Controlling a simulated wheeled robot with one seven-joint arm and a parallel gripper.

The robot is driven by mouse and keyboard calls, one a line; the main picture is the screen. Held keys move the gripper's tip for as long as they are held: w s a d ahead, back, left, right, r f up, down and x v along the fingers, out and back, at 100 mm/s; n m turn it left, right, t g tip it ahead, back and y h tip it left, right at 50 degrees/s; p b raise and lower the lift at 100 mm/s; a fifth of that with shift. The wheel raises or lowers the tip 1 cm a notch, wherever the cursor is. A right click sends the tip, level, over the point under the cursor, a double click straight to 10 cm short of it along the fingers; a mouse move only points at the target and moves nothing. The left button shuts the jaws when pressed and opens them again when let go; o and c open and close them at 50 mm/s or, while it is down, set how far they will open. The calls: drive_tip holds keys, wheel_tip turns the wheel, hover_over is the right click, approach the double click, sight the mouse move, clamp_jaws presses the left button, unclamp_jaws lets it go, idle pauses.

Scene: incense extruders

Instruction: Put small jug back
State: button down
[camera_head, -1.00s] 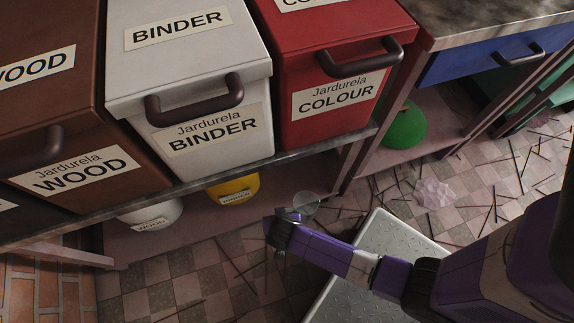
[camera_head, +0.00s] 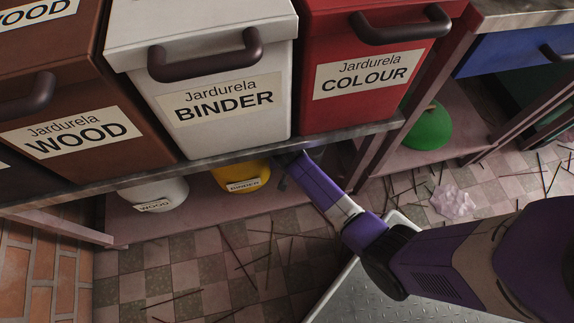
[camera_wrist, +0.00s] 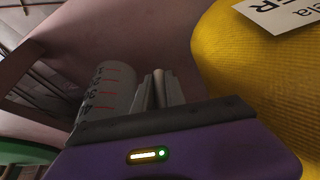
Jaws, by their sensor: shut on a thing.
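The small jug (camera_wrist: 108,92) is translucent with red graduation marks and lies to the left of the fingers in the wrist view. My gripper (camera_wrist: 158,88) is shut on it. In the head view my gripper (camera_head: 287,162) is under the front edge of the counter, just right of the yellow binder tub (camera_head: 241,177). The jug is mostly hidden there behind my arm and the counter edge. The tub also fills the right of the wrist view (camera_wrist: 250,75), close beside the gripper. I cannot tell whether the jug touches the lower shelf (camera_head: 215,213).
A white wood tub (camera_head: 154,190) stands left of the yellow one. A green rounded container (camera_head: 428,128) is farther right. The counter edge (camera_head: 220,158) passes above, with brown, white and red bins on it. A shelf post (camera_head: 395,135) stands right of my gripper.

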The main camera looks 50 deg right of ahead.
wheel_tip(320, 180, down, 4)
drive_tip(key=shift+r+b, duration=0.15)
drive_tip(key=shift+b, duration=1)
drive_tip(key=shift+r, duration=0.1)
drive_tip(key=c, duration=1.4)
unclamp_jaws()
drive_tip(key=p+v, duration=0.5)
drive_tip(key=v, duration=0.2)
drive_tip(key=shift+a+r, duration=0.1)
drive_tip(key=shift+r, duration=0.2)
drive_tip(key=shift+s, duration=0.1)
